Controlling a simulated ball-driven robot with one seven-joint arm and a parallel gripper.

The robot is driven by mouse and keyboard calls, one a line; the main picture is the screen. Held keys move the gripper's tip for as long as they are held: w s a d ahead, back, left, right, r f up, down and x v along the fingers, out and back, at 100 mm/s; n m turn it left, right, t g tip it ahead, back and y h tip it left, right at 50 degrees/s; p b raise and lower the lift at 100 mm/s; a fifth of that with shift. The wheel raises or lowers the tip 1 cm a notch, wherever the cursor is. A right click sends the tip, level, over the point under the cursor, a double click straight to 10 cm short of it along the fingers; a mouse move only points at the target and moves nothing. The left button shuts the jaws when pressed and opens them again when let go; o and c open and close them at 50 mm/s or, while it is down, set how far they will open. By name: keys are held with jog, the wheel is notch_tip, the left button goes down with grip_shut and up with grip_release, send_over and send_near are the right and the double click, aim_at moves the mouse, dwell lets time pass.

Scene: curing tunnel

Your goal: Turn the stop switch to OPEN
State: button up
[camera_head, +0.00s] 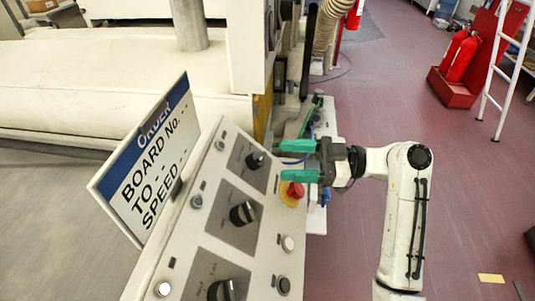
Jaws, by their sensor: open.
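The sloped control panel (205,240) carries three black rotary knobs on grey plates: an upper knob (256,159), a middle knob (243,213) and a lower knob (222,290). Their labels are too small to read, so I cannot tell which is the stop switch or where it points. My gripper (284,161) is open, with two teal fingers pointing left. It is to the right of the upper knob and apart from it in the picture. No object shows between the fingers. A red mushroom button (295,190) on a yellow collar shows just below the lower finger.
An order sign (150,160) stands along the panel's left edge. Small push buttons, including a white one (288,243), dot the panel. A white machine (110,75) fills the back left. Red extinguishers (460,57) and a white ladder (505,60) stand at right, beyond open red floor.

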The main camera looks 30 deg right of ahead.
aim_at(257, 160)
jog(key=shift+p+x, duration=0.6)
jog(key=shift+x, duration=2)
jog(key=shift+c, duration=0.3)
jog(key=c, duration=1)
